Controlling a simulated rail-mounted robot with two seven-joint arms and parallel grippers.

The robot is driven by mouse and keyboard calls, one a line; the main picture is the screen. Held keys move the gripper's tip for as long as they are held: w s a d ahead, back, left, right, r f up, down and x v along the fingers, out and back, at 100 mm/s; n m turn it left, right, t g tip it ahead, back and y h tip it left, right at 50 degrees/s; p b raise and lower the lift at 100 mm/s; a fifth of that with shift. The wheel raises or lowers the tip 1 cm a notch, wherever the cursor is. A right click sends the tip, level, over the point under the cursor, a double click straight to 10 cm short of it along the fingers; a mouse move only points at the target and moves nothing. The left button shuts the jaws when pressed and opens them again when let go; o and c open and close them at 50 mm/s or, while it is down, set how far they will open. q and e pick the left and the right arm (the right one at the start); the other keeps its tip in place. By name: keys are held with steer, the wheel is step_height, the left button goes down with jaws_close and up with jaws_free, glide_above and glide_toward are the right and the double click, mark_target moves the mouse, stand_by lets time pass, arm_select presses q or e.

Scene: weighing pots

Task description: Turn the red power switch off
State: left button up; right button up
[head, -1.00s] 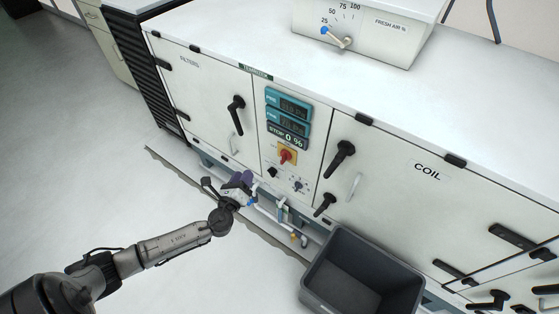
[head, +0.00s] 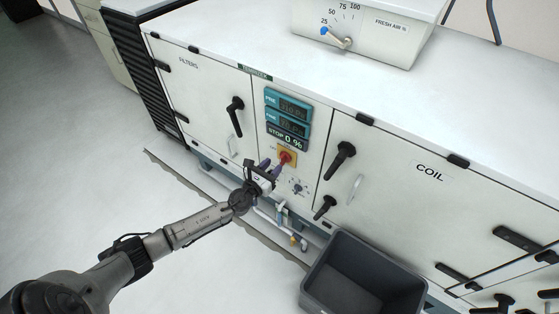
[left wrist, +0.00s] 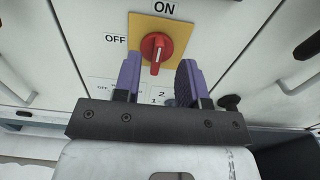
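The red power switch (head: 286,158) is a rotary knob on a yellow plate on the white machine's control panel. In the left wrist view the red knob (left wrist: 156,47) sits on the yellow plate (left wrist: 178,30), with ON printed above and OFF to the left. Its white line runs roughly up and down, towards ON. My left gripper (head: 273,167) is at the panel, just below and left of the knob. My right gripper is not in view.
Blue displays (head: 289,106) sit above the switch. Black door handles (head: 236,116) stick out left of the panel, and more (head: 340,159) on the right. A grey bin (head: 362,278) stands on the floor in front. Pipes and a valve (head: 282,213) run below the panel.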

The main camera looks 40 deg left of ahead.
mark_target(281, 158)
arm_select(q)
steer(key=shift+w+a+b, duration=0.15)
steer(key=shift+w+b, duration=0.35)
steer(key=shift+w, duration=1.8)
steer(key=shift+c, duration=0.4)
jaws_close()
